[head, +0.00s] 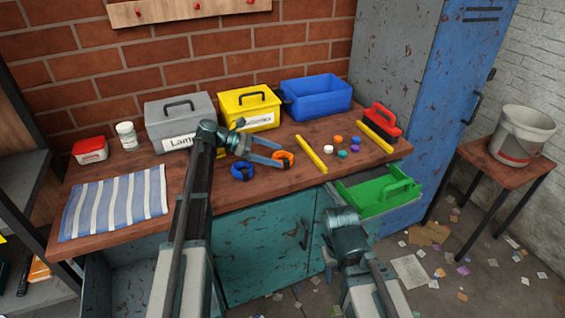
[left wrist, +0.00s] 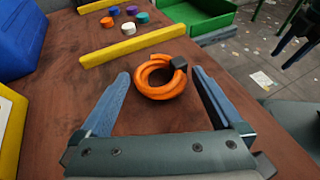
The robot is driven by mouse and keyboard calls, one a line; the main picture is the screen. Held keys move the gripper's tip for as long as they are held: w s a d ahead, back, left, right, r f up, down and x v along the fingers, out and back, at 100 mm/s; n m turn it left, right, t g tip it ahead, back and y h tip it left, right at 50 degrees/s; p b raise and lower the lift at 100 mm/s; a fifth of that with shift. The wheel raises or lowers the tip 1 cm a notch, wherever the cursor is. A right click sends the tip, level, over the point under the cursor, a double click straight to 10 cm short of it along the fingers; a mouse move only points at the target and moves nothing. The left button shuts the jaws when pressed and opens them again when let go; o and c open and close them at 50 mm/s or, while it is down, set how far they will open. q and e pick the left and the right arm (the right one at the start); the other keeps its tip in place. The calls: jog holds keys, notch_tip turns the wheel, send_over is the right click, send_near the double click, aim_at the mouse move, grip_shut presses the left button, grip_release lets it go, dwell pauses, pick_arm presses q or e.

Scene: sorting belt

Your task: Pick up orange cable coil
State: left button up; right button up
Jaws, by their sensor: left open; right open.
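The orange cable coil (head: 286,156) lies on the brown workbench, right of a blue coil (head: 242,172). In the left wrist view the orange coil (left wrist: 151,92) is a stacked ring with a dark clip at its upper right. My left gripper (head: 279,157) is open at the coil. In its wrist view the two blue fingers (left wrist: 162,74) stand on either side of the coil, with space between each finger and the ring. My right gripper, at the upper right of that view (left wrist: 300,38), is open, empty and away from the coil.
A yellow bar (head: 311,154) lies right of the coil, with several coloured caps (head: 342,154) beyond it. Grey (head: 158,111), yellow (head: 232,104) and blue (head: 313,105) boxes line the back. A striped cloth (head: 115,203) lies left. A green tray (head: 366,201) is at the right front.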

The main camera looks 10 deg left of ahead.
pick_arm(q)
jog(key=x, duration=0.3)
jog(key=shift+b, duration=0.35)
jog(key=shift+a, duration=0.1)
jog(key=c, duration=1.2)
jog(key=shift+r, duration=0.15)
jog(key=shift+c, duration=0.2)
notch_tip(320, 180, up, 10)
jog(key=p, duration=1)
